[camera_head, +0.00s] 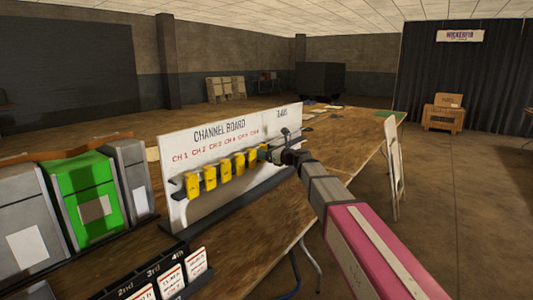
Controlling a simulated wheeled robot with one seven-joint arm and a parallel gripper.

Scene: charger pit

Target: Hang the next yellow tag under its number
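The white channel board (180,215) stands on the wooden table, with a row of red channel numbers (215,147) near its top. Several yellow tags (209,177) hang in a row below the numbers, from the left end towards the right. The rightmost visible yellow tag (252,160) is beside my gripper (268,154). My gripper is at the right part of the board, below the last numbers. Its fingers are small and dark here, so I cannot tell whether they are open or hold a tag.
A green bin (82,190) stands between grey bins (25,215) at the left. A dark rack (130,285) with white cards is at the front. The wooden table (245,240) is bare before the board. A pale folding chair (392,165) stands at the right.

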